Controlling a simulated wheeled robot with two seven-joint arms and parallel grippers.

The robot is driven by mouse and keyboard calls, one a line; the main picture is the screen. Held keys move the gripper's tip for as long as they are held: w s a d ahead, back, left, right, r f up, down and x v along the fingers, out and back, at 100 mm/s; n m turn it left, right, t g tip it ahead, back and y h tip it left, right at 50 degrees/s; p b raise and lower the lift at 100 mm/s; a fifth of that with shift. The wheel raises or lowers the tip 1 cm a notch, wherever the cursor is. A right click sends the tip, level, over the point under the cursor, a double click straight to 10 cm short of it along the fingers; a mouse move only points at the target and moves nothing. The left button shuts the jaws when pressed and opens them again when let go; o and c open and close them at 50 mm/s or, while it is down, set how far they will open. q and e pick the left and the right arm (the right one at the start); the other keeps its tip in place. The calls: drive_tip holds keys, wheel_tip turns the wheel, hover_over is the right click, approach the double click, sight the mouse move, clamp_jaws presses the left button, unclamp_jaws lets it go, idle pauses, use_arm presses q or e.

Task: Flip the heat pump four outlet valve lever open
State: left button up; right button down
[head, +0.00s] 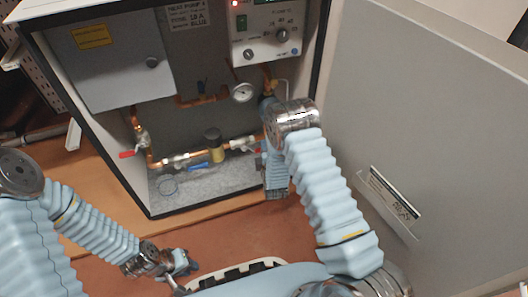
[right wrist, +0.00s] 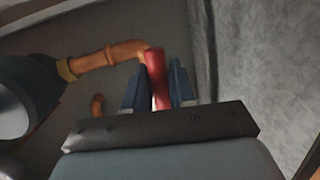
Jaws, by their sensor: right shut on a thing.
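In the right wrist view a red valve lever (right wrist: 156,75) stands between the two blue fingers of my right gripper (right wrist: 160,88), which is shut on it. In the head view my right gripper (head: 264,152) is inside the open cabinet at its lower right, next to a brass valve (head: 240,144) on the copper pipe. Only a bit of red shows there; the hand hides most of the lever. My left gripper (head: 188,265) is low in front of the cabinet, away from the valves; its finger gap is unclear.
The heat pump cabinet (head: 182,208) also holds a red lever (head: 128,154) at left, a blue lever (head: 198,167) on the lower pipe, and a gauge (head: 242,92). The open grey door (head: 430,120) stands close to the right of my right arm.

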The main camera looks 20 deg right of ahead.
drive_tip(key=shift+r+n, duration=0.3)
idle(0.4)
drive_tip(key=c, duration=1)
unclamp_jaws()
drive_tip(key=shift+c, duration=0.2)
drive_tip(key=shift+s, duration=0.15)
drive_tip(key=p+v, duration=0.2)
drive_tip(key=v, duration=1.1)
drive_tip(key=shift+s, duration=0.3)
drive_tip(key=shift+a, duration=0.1)
